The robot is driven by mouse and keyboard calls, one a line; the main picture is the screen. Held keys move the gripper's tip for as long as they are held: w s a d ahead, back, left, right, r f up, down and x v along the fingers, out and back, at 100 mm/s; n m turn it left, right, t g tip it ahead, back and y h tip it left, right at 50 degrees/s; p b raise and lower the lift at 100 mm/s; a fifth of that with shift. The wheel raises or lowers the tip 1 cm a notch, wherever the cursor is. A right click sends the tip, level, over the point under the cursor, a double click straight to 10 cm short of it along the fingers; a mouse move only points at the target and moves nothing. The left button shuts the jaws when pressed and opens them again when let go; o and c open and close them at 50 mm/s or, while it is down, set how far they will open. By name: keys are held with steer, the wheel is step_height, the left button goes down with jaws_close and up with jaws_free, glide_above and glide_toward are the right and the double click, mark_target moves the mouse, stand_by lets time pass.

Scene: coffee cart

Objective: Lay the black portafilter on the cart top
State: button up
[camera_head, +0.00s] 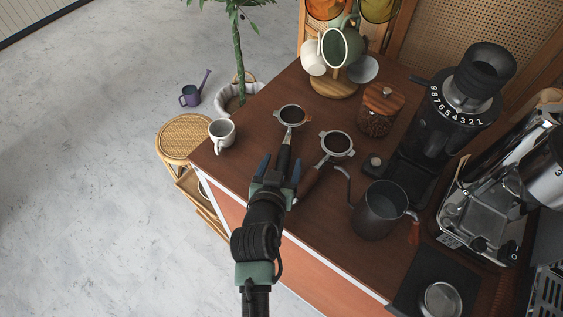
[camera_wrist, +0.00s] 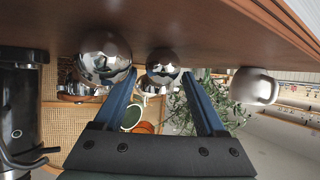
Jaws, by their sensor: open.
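The black portafilter (camera_head: 293,115) shows a metal basket filled with dark grounds and a black handle running toward my gripper. It appears to lie on the wooden cart top (camera_head: 235,170), basket upward. My gripper (camera_head: 281,163) is open at the handle, with its blue fingers apart on either side of it in the head view. In the wrist view, the shiny basket (camera_wrist: 162,66) shows beyond and between the fingertips (camera_wrist: 160,75). The handle is not clear there, and I cannot tell whether the fingers touch it.
A second portafilter (camera_head: 337,144) with a brown handle lies close to the right. A white cup (camera_head: 222,133) stands left, near the cart's edge. A dark pitcher (camera_head: 380,212), bean jar (camera_head: 379,112), grinder (camera_head: 432,125) and espresso machine (camera_head: 490,205) crowd the right. Bare wood lies around the cup.

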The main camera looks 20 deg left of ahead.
steer(key=b+v, duration=0.1)
steer(key=v, duration=1.2)
